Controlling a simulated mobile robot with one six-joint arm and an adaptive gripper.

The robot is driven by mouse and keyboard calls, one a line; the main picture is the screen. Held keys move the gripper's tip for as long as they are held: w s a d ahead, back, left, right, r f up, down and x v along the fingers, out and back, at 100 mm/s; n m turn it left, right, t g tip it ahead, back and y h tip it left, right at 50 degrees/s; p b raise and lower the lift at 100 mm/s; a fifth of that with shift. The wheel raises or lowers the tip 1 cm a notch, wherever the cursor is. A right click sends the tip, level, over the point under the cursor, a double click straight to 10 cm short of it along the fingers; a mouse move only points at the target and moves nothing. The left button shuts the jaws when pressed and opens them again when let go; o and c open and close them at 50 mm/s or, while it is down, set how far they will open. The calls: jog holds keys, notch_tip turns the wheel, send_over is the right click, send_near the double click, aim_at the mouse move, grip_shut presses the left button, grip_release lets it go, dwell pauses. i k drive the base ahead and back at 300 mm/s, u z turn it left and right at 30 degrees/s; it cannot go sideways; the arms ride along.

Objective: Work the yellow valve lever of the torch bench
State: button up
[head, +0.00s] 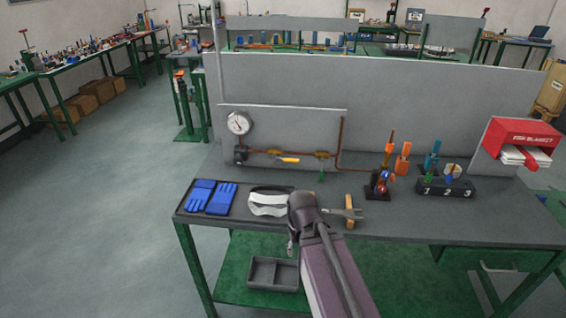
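The yellow valve lever (288,160) sits on the copper pipe line of the grey back panel (290,125), left of the middle of the torch bench (450,225). It lies roughly along the pipe, tilted slightly down to the right. A round pressure gauge (238,123) is at the left end of the line. My arm rises from the bottom of the picture to a dark joint in front of the bench, below the lever. My gripper cannot be made out; the arm seems to hide it. Nothing of mine visibly touches the lever.
Blue gloves (211,196), white goggles (268,202) and a wrench-like tool (345,213) lie along the front edge. Torches (381,182), a numbered block (445,188) and a red fire-blanket box (522,138) are at right. A grey tray (272,272) sits on the green lower shelf.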

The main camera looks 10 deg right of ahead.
aim_at(287, 160)
jog(key=u, duration=1.05)
jog(key=k, duration=1.2)
jog(key=z, duration=0.5)
jog(key=i, duration=0.95)
